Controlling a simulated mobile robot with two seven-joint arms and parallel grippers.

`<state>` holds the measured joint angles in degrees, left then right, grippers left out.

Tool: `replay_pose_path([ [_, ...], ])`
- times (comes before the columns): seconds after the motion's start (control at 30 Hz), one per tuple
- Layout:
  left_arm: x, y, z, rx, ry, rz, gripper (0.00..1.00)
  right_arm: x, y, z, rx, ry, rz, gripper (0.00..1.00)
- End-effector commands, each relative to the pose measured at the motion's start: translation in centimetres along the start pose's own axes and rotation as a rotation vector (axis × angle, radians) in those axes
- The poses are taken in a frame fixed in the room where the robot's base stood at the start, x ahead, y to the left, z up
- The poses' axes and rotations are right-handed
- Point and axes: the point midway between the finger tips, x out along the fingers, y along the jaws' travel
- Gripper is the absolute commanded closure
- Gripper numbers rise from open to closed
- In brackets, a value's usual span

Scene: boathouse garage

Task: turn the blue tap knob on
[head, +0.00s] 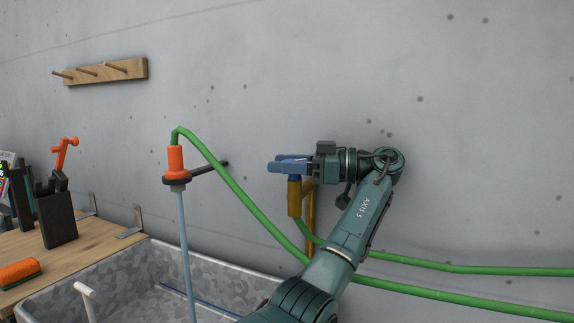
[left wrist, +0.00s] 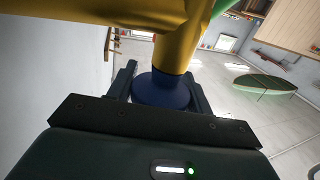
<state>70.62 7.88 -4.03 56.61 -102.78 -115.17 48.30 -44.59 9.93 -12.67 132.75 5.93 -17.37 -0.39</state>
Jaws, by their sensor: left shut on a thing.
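The blue tap knob (head: 291,168) sits on top of the brass tap (head: 294,197) by the grey wall. My left gripper (head: 284,163) reaches it from the right and is shut on it. In the left wrist view the round dark blue knob (left wrist: 160,91) lies between the two dark fingers, with the yellow brass tap body (left wrist: 172,50) beyond it. The gripper partly hides the knob in the head view. A pale blue stream (head: 185,245) runs from the orange hose nozzle (head: 175,160) into the trough. My right gripper is not in view.
A grey metal trough (head: 245,276) stands below the nozzle. Green hoses (head: 470,268) run along the wall. A wooden bench (head: 70,245) at the left holds a dark holder (head: 57,218) and an orange brush (head: 20,272). A peg rail (head: 105,71) hangs above. The wall right of my arm is clear apart from the hoses.

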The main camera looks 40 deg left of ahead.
Motion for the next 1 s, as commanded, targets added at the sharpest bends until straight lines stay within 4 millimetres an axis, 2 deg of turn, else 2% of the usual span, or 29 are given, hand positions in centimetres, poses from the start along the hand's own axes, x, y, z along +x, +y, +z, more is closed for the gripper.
replay_pose_path([
  [0.23,0.1,0.0,-0.1,-0.001,-0.001,-0.002,0.72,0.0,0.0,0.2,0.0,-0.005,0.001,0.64],
  [0.27,0.2,0.0,-0.1,-0.001,-0.001,-0.002,0.48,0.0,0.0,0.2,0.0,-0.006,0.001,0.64],
  [0.47,0.1,0.0,-0.1,0.0,-0.001,-0.001,0.32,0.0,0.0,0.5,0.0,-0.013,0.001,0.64],
  [0.77,0.0,0.0,-0.4,0.0,-0.001,0.0,0.31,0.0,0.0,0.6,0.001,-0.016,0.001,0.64],
  [0.87,0.0,0.0,-1.5,-0.003,-0.001,0.0,0.31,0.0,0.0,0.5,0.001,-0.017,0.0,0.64],
  [1.0,0.1,0.0,-4.3,-0.003,-0.002,0.0,0.31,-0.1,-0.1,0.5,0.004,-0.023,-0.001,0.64],
])
